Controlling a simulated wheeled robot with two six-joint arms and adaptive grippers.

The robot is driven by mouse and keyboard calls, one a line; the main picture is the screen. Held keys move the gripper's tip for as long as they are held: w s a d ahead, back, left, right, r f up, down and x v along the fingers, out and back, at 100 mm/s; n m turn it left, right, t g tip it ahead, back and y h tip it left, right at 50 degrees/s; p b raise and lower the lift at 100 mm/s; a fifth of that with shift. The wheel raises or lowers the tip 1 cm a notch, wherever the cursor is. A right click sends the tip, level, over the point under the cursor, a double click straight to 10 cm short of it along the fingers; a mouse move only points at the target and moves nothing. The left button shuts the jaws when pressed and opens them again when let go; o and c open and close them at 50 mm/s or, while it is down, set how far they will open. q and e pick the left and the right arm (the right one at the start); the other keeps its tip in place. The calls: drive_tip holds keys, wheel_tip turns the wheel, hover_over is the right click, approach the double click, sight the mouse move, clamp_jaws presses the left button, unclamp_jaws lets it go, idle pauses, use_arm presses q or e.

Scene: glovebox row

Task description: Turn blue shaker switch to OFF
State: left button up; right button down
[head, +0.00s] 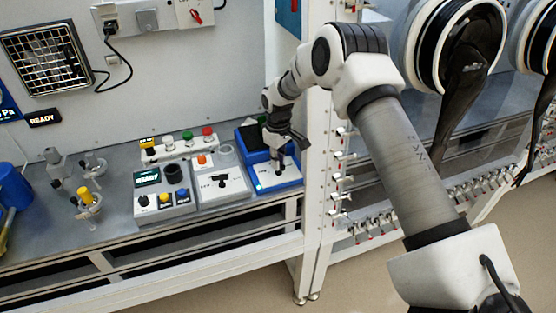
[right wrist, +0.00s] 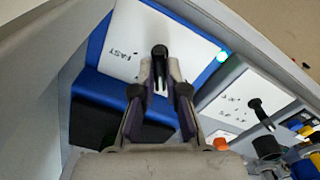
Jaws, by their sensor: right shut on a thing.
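The blue shaker (head: 292,185) stands at the right end of the bench, with a white front panel and a black pad behind. It also shows in the right wrist view (right wrist: 97,52), where its panel carries the word FAST and a small lit lamp (right wrist: 222,56). The shaker's black switch (right wrist: 160,51) stands up from the panel. My right gripper (right wrist: 160,80) is shut on this switch from above, and the switch's end shows beyond the fingertips. In the head view my right gripper (head: 281,158) hides part of the switch and panel. My left gripper is not in view.
A grey-white device with a black switch (head: 222,183) stands just left of the shaker. Further left are a control box (head: 165,207) with knobs and a row of coloured buttons (head: 180,147). A white frame post (head: 318,180) stands close on the right.

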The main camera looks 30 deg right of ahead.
drive_tip(key=c, duration=1.2)
unclamp_jaws()
